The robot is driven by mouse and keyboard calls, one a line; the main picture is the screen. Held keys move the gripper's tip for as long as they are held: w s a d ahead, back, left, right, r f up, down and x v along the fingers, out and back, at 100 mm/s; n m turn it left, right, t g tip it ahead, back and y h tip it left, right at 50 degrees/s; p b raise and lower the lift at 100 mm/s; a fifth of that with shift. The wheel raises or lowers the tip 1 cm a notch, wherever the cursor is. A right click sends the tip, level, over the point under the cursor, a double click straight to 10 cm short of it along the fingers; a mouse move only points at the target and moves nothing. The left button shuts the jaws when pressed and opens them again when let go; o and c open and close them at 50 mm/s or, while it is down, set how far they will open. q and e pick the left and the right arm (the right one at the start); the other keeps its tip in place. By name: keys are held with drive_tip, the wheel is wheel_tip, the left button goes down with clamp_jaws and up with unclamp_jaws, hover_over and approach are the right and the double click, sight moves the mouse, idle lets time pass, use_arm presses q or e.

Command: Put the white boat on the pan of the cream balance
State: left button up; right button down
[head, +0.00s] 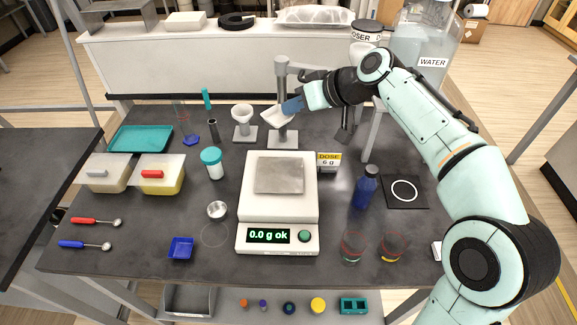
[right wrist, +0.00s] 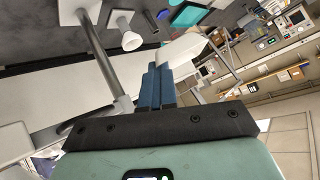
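The white boat (head: 276,116) is at the fingertips of my right gripper (head: 293,106), in the air over the back of the table. In the right wrist view the blue fingers of my right gripper (right wrist: 159,82) are close together, with the white boat (right wrist: 183,48) at their tips. The cream balance (head: 246,205) stands at the middle of the table, nearer the front than the gripper. Its square grey pan (head: 279,175) is bare, and its display reads 0.0 g ok. My left gripper is not in view.
A grey stand (head: 282,75) rises right beside the boat, with a white funnel (head: 242,115) on another stand to its left. A DOSE 6 g sign (head: 328,160) and a blue bottle (head: 365,188) are right of the balance. A teal-capped jar (head: 211,162) is left of it.

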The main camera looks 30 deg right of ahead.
drive_tip(key=b, duration=0.2)
hover_over(294, 171)
wheel_tip(294, 171, down, 13)
drive_tip(key=shift+w+a+r, duration=0.1)
drive_tip(key=shift+a+r, duration=0.05)
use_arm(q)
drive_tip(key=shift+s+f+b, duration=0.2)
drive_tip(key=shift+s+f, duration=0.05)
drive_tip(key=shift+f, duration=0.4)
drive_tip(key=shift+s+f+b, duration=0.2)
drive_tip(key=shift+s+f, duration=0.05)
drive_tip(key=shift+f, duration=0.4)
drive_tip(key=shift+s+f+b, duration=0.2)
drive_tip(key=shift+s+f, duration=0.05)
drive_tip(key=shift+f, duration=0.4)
use_arm(e)
drive_tip(key=shift+f, duration=2.45)
drive_tip(key=c, duration=1.8)
unclamp_jaws()
drive_tip(key=shift+f, duration=0.2)
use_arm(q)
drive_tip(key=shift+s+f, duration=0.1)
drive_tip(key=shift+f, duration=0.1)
use_arm(e)
drive_tip(key=shift+o, duration=0.4)
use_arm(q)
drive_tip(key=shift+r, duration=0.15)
use_arm(e)
drive_tip(key=shift+r, duration=0.1)
